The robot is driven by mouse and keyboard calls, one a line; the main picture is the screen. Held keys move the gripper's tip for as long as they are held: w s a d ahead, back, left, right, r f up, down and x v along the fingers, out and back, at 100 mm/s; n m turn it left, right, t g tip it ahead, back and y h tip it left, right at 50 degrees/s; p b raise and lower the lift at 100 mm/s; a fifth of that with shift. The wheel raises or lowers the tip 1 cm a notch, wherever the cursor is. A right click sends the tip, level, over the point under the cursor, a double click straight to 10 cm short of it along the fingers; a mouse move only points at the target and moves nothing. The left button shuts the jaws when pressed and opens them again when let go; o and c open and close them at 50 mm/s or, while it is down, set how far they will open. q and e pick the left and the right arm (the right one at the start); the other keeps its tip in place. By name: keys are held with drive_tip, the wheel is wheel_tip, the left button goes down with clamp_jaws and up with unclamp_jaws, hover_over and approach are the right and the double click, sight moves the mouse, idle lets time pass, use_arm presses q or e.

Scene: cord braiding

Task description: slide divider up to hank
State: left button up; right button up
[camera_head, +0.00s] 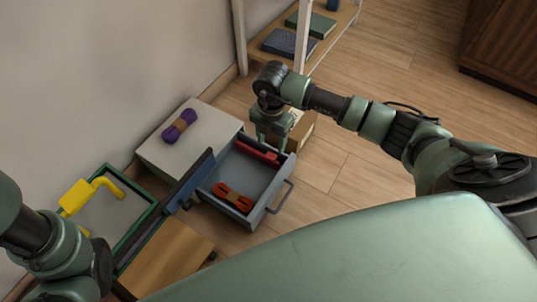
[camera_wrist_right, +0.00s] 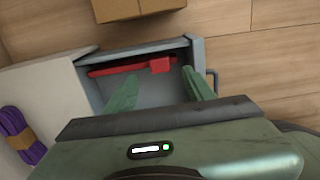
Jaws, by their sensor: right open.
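The open grey drawer (camera_head: 222,177) holds a red divider (camera_head: 254,151) near its far end and an orange-red hank (camera_head: 233,196) with a dark band near its close end. Bare drawer floor lies between them. The divider (camera_wrist_right: 118,68), with a red tab, also shows in the right wrist view; the hank is hidden there. My right gripper (camera_head: 271,138) points down over the far end of the drawer, by the divider. In the right wrist view its fingers (camera_wrist_right: 160,92) are wide apart with nothing between them.
A purple hank (camera_head: 180,125) lies on the pale cabinet top (camera_head: 205,127) beside the drawer. A cardboard box (camera_head: 301,131) stands on the floor just behind. A green-rimmed tray (camera_head: 140,222) with a yellow-handled item (camera_head: 77,197) is at left. Floor right of the drawer is clear.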

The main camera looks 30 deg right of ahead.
sight(271, 156)
wheel_tip(271, 156, down, 7)
drive_tip(key=b, duration=0.4)
drive_tip(key=shift+b, duration=0.35)
clamp_jaws()
idle(0.9)
